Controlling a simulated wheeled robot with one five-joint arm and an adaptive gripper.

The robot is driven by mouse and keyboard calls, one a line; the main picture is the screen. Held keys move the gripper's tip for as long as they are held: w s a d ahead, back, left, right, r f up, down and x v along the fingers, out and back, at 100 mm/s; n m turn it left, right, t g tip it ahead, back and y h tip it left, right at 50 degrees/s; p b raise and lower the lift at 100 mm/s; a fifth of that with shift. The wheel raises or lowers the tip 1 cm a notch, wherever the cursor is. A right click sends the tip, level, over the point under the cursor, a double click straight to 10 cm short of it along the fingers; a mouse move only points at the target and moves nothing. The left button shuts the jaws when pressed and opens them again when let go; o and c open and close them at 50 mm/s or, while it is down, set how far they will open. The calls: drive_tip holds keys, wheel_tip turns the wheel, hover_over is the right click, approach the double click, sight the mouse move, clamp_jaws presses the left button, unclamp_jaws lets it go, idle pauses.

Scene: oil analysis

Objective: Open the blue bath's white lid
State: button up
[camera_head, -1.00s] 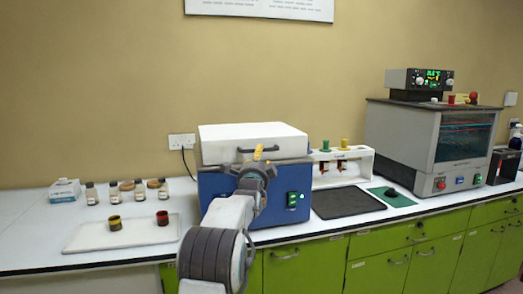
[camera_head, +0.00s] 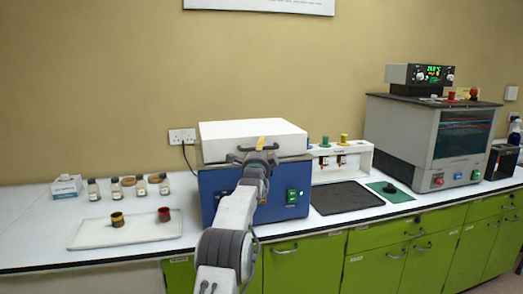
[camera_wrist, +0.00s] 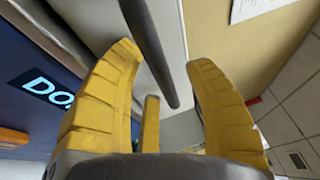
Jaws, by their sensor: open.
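The blue bath (camera_head: 288,178) stands on the bench in the head view, with its white lid (camera_head: 250,136) shut flat on top. The lid's dark bar handle (camera_head: 273,148) is on its front face, partly hidden by my gripper (camera_head: 261,143). My gripper is open at the handle. In the wrist view, the dark handle (camera_wrist: 156,50) runs between the spread yellow fingers of my gripper (camera_wrist: 165,55). I see a gap between the handle's end and the right finger; contact with the left finger cannot be told.
A white tray (camera_head: 85,238) with two small cups lies to the left, with several bottles behind it. A white rack (camera_head: 358,157), a black mat (camera_head: 345,198) and a large grey oven (camera_head: 408,133) stand to the right. A wall socket (camera_head: 182,136) is behind the bath.

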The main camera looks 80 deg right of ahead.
clamp_jaws()
idle(0.5)
